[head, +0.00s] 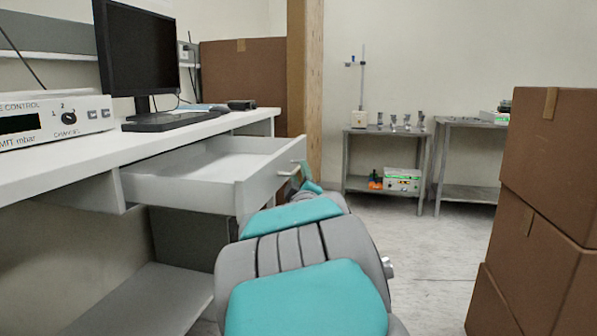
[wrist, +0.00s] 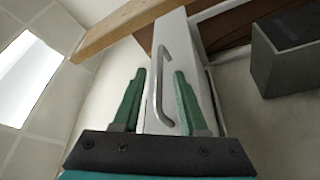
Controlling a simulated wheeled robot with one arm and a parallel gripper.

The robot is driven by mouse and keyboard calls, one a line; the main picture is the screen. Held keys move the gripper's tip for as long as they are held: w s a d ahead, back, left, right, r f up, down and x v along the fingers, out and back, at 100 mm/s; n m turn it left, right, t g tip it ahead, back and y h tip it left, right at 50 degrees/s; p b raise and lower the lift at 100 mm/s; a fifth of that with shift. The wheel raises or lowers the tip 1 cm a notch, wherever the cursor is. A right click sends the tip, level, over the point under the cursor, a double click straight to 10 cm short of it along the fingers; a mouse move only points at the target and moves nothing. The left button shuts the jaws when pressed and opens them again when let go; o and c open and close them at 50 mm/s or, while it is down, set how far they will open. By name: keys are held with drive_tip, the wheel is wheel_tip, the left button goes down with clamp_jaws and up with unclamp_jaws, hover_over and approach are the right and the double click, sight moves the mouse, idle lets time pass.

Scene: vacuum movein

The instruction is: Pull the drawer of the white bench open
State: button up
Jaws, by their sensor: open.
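The white bench (head: 70,163) runs along the left in the head view. Its drawer (head: 262,192) stands well out from under the top, and its empty inside shows. The bar handle (head: 290,171) is on the drawer's front face. My gripper (head: 308,174) is at that face, partly hidden behind my arm. In the wrist view, my open green fingers (wrist: 160,72) lie on either side of the drawer front (wrist: 172,45) and its grey handle (wrist: 158,85). I cannot tell whether a finger touches the handle.
A monitor (head: 139,50) and a control box (head: 55,119) stand on the bench. Stacked cardboard boxes (head: 545,170) are at the right. Grey tables (head: 385,133) stand at the back wall. The floor between is clear.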

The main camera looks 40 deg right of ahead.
drive_tip(key=v, duration=0.4)
drive_tip(key=shift+s+a, duration=0.1)
drive_tip(key=shift+s, duration=0.1)
idle(0.3)
drive_tip(key=s+a+f+m+g+y+p, duration=0.1)
drive_tip(key=s+a+f+m+g+y, duration=0.2)
drive_tip(key=a+f+g+y, duration=0.9)
drive_tip(key=s+a+f+g, duration=0.2)
drive_tip(key=s+a+f, duration=0.2)
drive_tip(key=s, duration=0.6)
drive_tip(key=s+a+f+m+g+p, duration=0.1)
drive_tip(key=s+a+f, duration=0.3)
drive_tip(key=s+a, duration=0.4)
drive_tip(key=s+a+f+m+g+h+p, duration=0.1)
drive_tip(key=s+a+f+g, duration=0.3)
drive_tip(key=s, duration=0.8)
drive_tip(key=shift+s+a+f, duration=0.25)
drive_tip(key=shift+a+f, duration=0.05)
drive_tip(key=shift+a, duration=0.9)
